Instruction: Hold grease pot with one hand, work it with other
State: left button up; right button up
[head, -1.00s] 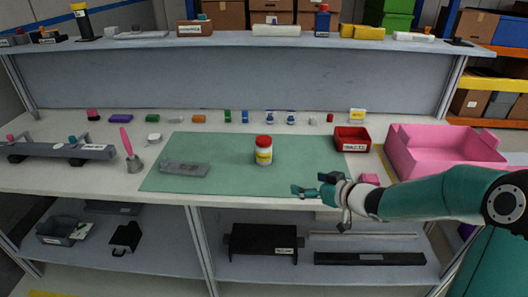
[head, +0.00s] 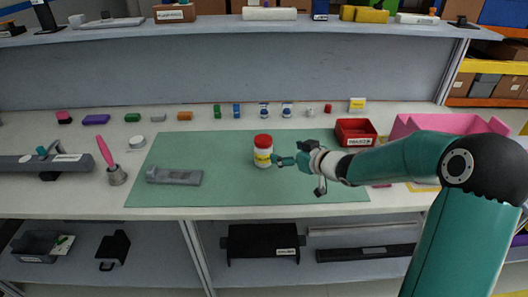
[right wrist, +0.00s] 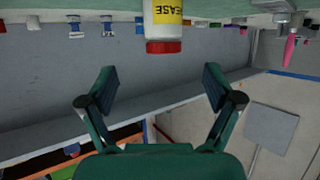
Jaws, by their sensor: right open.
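The grease pot (head: 263,151) is a white jar with a red lid and a yellow label. It stands upright on the green mat (head: 225,194) in the head view. My right gripper (head: 281,160) is close beside it on its right. In the right wrist view the pot (right wrist: 164,20) appears upside down, just beyond and between the two spread fingers (right wrist: 160,88); the gripper is open and empty. The head view does not show clearly whether a finger touches the pot. My left gripper is not in view.
A grey holder (head: 174,177) lies on the mat left of the pot. A red bin (head: 356,132) and a pink crate (head: 415,124) are at the right. Small coloured parts line the back. The mat's front is clear.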

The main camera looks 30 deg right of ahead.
aim_at(269, 148)
jog(key=x, duration=0.7)
jog(key=shift+s+a, duration=0.1)
jog(key=shift+a, duration=0.15)
jog(key=shift+f+p+x, duration=0.15)
jog(key=shift+p+x, duration=0.05)
jog(key=shift+x, duration=1.15)
jog(key=shift+f+p+x, duration=0.1)
jog(key=shift+p+x, duration=0.05)
jog(key=shift+x, duration=1.15)
jog(key=shift+s, duration=0.1)
jog(key=c, duration=1.4)
